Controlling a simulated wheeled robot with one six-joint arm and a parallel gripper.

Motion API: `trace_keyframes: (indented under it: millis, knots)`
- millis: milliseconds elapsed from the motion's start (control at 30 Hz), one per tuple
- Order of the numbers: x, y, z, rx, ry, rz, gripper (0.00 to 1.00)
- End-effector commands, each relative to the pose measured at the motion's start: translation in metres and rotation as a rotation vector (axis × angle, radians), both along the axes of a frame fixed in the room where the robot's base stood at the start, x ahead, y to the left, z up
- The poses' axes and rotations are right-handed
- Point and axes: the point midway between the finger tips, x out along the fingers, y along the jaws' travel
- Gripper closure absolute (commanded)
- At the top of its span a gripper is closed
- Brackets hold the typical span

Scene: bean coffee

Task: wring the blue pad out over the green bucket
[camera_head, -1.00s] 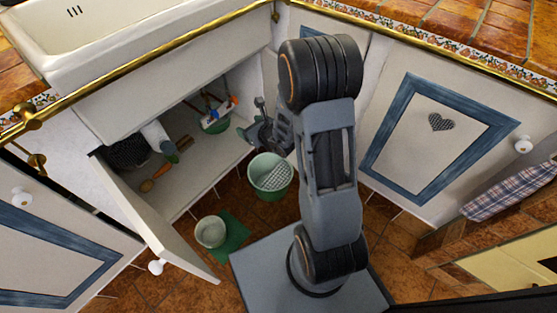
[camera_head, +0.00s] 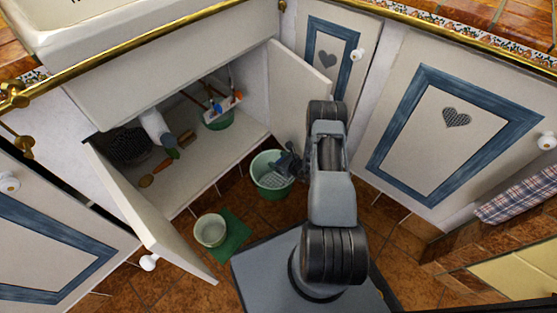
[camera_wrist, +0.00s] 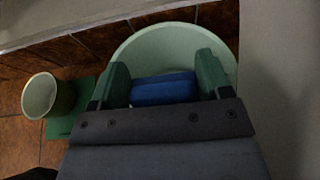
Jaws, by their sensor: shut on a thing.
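The green bucket (camera_head: 263,182) stands on the tiled floor in front of the open cabinet in the head view. Its pale green inside (camera_wrist: 155,50) fills the middle of the wrist view. My gripper (camera_head: 287,168) is low over the bucket's right side, its fingers pointing down toward it. In the wrist view, my gripper's green fingers (camera_wrist: 163,76) are shut on the blue pad (camera_wrist: 164,90), which lies across between them with the bucket behind it. In the head view the pad is hidden by my gripper.
A small pale pot (camera_head: 210,231) stands on a green mat (camera_head: 234,237) left of the bucket. The open cabinet (camera_head: 212,165) holds a green caddy (camera_head: 219,121), a brush (camera_head: 153,178) and a dark basket (camera_head: 128,146). Its open doors (camera_head: 155,220) flank the space.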

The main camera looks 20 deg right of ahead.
Motion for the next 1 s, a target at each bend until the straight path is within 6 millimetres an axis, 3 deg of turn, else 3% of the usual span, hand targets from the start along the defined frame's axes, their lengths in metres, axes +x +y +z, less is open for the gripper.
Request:
trace_keyframes:
  millis: [600,1000]
  knots:
    - [0.0,0.0,-0.053,0.0,0.0,-0.001,0.52]
    - [0.0,0.0,-0.06,0.0,0.0,-0.001,0.52]
